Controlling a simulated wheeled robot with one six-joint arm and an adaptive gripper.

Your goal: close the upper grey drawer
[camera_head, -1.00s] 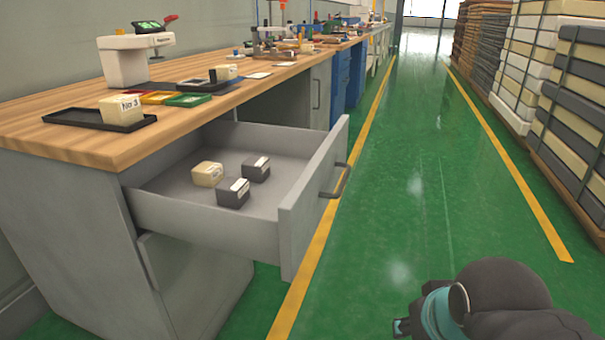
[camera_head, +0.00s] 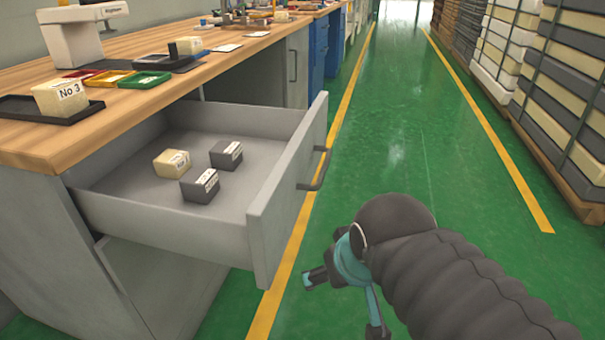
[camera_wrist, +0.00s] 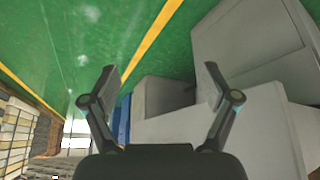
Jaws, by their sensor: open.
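The upper grey drawer (camera_head: 255,235) is pulled far out of the grey cabinet under the workbench. Its front panel (camera_head: 290,190) faces the aisle and carries a dark bar handle (camera_head: 317,170). One cream block (camera_head: 172,164) and two dark grey blocks (camera_head: 200,186) lie inside. My gripper (camera_head: 343,305) is open and empty, over the green floor to the right of the drawer front and apart from it. In the wrist view my gripper (camera_wrist: 160,85) has its fingers spread, with grey cabinet surfaces beyond; I cannot tell which one is the drawer front.
The wooden bench top (camera_head: 130,120) holds a black tray (camera_head: 20,108) with a cream block marked No 3 (camera_head: 60,97), coloured trays and a white device (camera_head: 72,40). The green aisle floor (camera_head: 400,150) is clear.

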